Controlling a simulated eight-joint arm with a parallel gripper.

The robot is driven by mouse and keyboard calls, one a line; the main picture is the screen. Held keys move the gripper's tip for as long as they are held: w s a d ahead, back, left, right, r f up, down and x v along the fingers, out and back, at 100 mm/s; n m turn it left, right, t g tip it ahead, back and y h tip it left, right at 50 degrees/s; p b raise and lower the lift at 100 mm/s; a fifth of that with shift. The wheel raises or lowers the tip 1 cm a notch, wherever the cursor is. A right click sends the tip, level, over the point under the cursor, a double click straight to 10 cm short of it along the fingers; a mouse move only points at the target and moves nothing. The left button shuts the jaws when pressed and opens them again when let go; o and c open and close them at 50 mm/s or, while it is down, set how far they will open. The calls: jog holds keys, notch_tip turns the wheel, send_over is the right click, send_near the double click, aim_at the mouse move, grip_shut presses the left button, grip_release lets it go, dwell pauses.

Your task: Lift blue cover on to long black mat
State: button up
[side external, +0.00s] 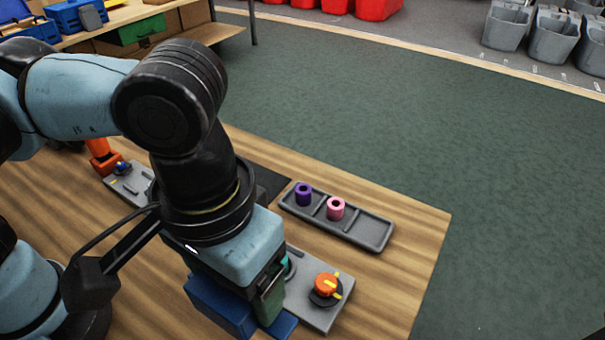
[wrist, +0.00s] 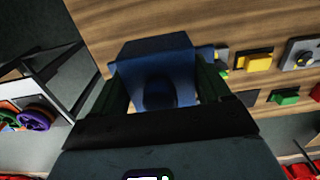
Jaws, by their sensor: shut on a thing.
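The blue cover (side external: 215,305) is low at the front of the table in the side view, partly hidden by my wrist. In the wrist view the blue cover (wrist: 155,52) lies between my two dark fingers. My gripper (side external: 262,304) is shut on it; the gripper also shows in the wrist view (wrist: 160,85). I cannot tell whether the cover touches the surface below. A flat black piece (side external: 272,184), perhaps the long black mat, shows on the table behind my wrist; most of it is hidden.
A grey tray (side external: 376,232) holds a purple ring (side external: 303,194) and a pink ring (side external: 335,208); its right compartment is empty. A grey plate (side external: 318,312) with an orange knob (side external: 327,286) stands close right of my gripper. Another grey plate (side external: 128,184) lies left.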

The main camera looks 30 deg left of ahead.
jog(key=shift+r, duration=2.35)
jog(key=shift+w, duration=0.1)
jog(key=w+a+f+n, duration=0.2)
jog(key=w+f+n, duration=0.1)
jog(key=w, duration=0.5)
jog(key=n, duration=0.6)
send_over(254, 179)
notch_tip(254, 179, down, 12)
jog(key=shift+d+f, duration=0.15)
jog(key=shift+w+f, duration=0.1)
jog(key=shift+f, duration=2)
jog(key=shift+f, duration=0.1)
